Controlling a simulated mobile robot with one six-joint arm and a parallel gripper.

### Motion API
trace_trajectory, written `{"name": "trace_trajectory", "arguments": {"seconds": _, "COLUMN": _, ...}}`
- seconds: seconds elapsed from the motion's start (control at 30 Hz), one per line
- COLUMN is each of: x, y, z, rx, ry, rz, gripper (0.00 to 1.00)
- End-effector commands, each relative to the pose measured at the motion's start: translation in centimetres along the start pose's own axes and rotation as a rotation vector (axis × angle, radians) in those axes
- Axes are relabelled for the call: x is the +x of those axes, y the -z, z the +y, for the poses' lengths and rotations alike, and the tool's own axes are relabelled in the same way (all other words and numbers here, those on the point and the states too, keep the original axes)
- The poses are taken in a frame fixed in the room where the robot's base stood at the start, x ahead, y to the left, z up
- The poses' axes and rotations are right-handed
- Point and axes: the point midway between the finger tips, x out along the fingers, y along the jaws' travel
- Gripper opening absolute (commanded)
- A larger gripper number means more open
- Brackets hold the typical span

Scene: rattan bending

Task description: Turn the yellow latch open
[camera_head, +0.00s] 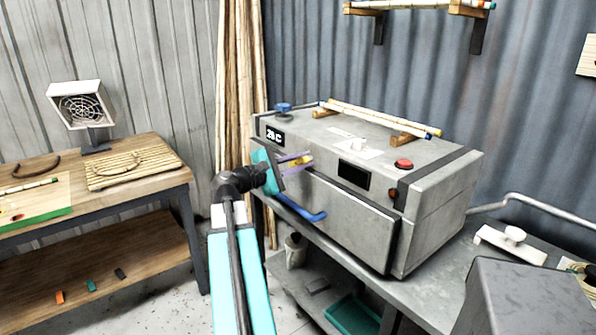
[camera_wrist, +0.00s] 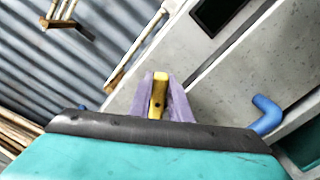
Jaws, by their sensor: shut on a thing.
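The yellow latch (camera_head: 299,161) is on the front of a grey steel box machine (camera_head: 355,217), above its front door. In the wrist view the latch (camera_wrist: 158,95) stands between the two purple fingers of my gripper (camera_wrist: 160,98). My gripper (camera_head: 297,161) reaches the machine front from the left and is shut on the latch. The fingers hide part of the latch, and its pivot cannot be made out. A blue handle (camera_head: 302,209) sits below my gripper and also shows at the right in the wrist view (camera_wrist: 266,115).
A wooden bench (camera_head: 130,190) stands at the left. A white clamp (camera_head: 510,245) lies on the table at right.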

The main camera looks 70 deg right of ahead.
Motion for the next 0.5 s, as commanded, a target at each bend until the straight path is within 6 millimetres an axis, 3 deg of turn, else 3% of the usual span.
{"name": "trace_trajectory", "arguments": {"seconds": 0.5, "x": 0.51, "y": 0.19, "z": -0.82, "rx": 0.428, "ry": -0.014, "rz": -0.004, "gripper": 0.00}}
